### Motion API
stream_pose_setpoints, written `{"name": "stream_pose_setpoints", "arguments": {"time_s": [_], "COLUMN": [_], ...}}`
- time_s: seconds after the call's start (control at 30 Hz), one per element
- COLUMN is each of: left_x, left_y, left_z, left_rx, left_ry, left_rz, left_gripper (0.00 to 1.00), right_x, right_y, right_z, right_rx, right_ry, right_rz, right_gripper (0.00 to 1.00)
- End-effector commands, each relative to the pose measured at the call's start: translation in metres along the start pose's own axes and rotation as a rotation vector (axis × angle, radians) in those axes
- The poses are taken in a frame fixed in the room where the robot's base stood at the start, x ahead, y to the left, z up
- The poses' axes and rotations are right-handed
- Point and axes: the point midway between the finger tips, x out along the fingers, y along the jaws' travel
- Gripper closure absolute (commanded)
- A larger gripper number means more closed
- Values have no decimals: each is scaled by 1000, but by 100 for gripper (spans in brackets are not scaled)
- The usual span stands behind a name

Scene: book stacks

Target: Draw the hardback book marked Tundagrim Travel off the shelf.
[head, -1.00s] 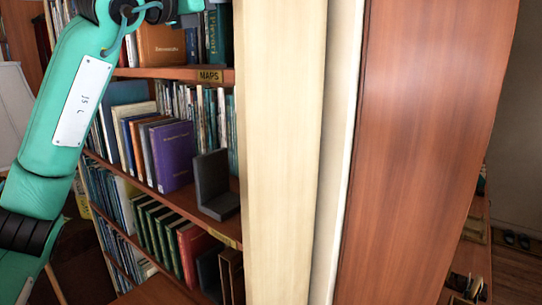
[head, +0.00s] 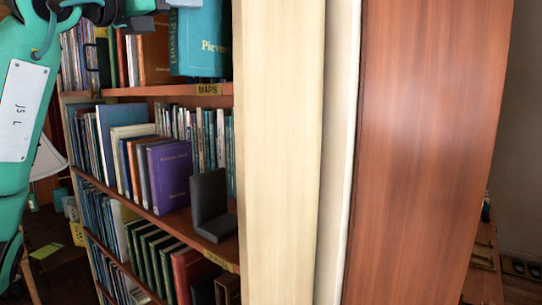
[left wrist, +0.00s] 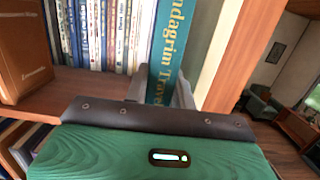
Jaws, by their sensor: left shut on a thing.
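In the head view a teal book (head: 204,40) at the right end of the upper row appears to be the same one. It stands out past the shelf front, with much of its cover showing and the lettering "Pievor" partly readable. My right gripper is not in view.
Thin pale-spined books (left wrist: 100,35) and a brown book (left wrist: 23,50) stand left of the teal one. The cream bookcase side panel (head: 278,150) rises close on the right. A dark bookend (head: 210,200) and a purple book (head: 169,178) are on the shelf below.

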Motion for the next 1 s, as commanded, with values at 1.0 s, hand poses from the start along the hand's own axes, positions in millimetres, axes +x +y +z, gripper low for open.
{"name": "stream_pose_setpoints", "arguments": {"time_s": [1.0], "left_x": [-105], "left_y": [0], "left_z": [17], "left_rx": [1], "left_ry": [-3], "left_rz": [1], "left_gripper": [100], "right_x": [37], "right_y": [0], "right_z": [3], "right_rx": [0], "right_ry": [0], "right_rz": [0], "right_gripper": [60]}}
